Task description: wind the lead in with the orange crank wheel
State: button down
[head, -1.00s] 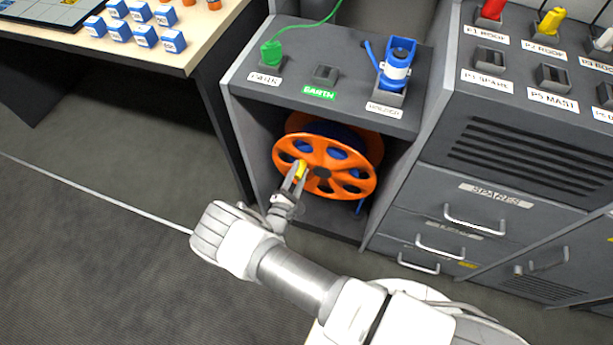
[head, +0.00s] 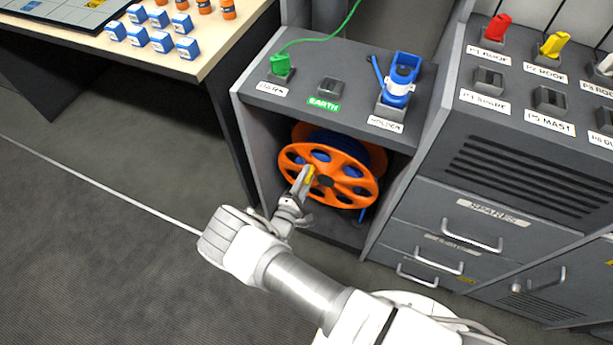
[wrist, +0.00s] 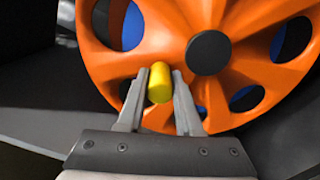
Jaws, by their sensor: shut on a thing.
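The orange crank wheel (head: 341,192) faces me in the open bay of the grey cabinet, with blue lead on the drum behind it. The wheel also fills the upper part of the wrist view (wrist: 130,62). A yellow handle (wrist: 160,82) sticks out from the wheel's face, left of and below its dark hub (wrist: 209,53). My gripper (head: 308,176) is shut on this handle, one finger on each side of it. A short end of blue lead (head: 362,215) shows below the wheel at its right. The blue plug (head: 399,82) stands in a holder on top of the cabinet.
A green plug (head: 280,66) with a green cable sits on the cabinet top beside an empty socket marked EARTH (head: 330,88). Cabinet side walls stand close on both sides of the wheel. A table (head: 190,66) with small blue-white boxes is at the upper left.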

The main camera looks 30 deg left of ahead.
jog(key=c, duration=0.6)
grip_release()
jog(key=shift+o, duration=0.2)
jog(key=shift+s, duration=0.1)
jog(key=s+d+p, duration=0.2)
jog(key=s, duration=1.5)
jog(key=shift+p, duration=0.35)
jog(key=shift+s, duration=0.1)
